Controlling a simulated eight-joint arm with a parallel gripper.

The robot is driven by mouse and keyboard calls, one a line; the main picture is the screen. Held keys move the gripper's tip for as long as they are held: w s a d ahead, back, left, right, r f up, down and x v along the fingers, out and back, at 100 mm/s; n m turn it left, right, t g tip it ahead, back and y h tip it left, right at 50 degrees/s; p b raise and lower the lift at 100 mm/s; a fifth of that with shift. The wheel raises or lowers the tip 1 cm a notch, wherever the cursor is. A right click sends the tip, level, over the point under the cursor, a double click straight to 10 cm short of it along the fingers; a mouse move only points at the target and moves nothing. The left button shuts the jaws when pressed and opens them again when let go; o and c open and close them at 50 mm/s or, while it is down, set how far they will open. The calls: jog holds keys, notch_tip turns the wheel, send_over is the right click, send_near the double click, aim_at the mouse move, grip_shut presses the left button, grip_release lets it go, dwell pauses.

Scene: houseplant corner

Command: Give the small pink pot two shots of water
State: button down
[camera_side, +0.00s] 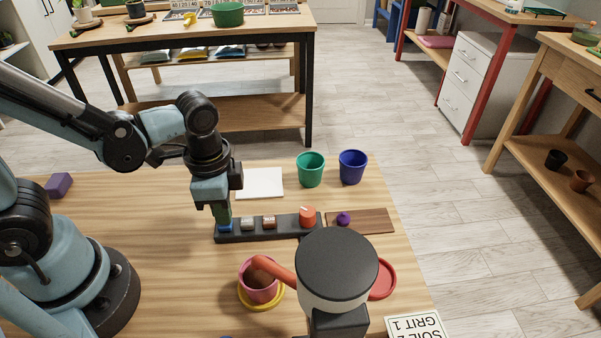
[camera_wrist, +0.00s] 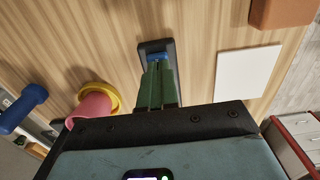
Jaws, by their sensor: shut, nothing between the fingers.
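The small pink pot (camera_side: 250,291) stands upright on a yellow saucer (camera_side: 270,306), with brown content inside. Both also show at the left of the wrist view, the pot (camera_wrist: 93,107) and the saucer (camera_wrist: 112,93). A dispenser with a dark round lid (camera_side: 337,264) stands beside the pot, and its orange spout (camera_side: 272,267) reaches over the pot. A dark button strip (camera_side: 285,232) carries a blue button (camera_side: 226,229), a pale one, a brown one and an orange-red knob (camera_side: 307,215). My gripper (camera_side: 223,221) is shut and empty, its fingertips at the blue button; I cannot tell whether it is pressed.
A white sheet (camera_side: 260,182), a green pot (camera_side: 310,169) and a blue pot (camera_side: 352,167) are behind the strip. A wooden board (camera_side: 372,221) with a purple knob lies at its right. A red saucer (camera_side: 383,279) is partly hidden by the dispenser. A purple block (camera_side: 58,186) lies far left.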

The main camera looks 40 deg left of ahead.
jog(key=shift+f, duration=0.1)
jog(key=shift+f, duration=0.95)
jog(key=shift+r, duration=0.15)
notch_tip(320, 180, up, 14)
dwell(0.9)
dwell(2.5)
jog(key=shift+s+a+f+n+t+h, duration=0.15)
jog(key=shift+f+n+t+h, duration=0.2)
jog(key=shift+n+t+h, duration=0.75)
jog(key=shift+a+f+n+t+h, duration=0.15)
jog(key=shift+f+n+t+h, duration=0.4)
jog(key=shift+h, duration=1.1)
jog(key=shift+s+a+f+n+t+h, duration=0.15)
jog(key=shift+n+t+h, duration=0.3)
jog(key=shift+n+h, duration=0.75)
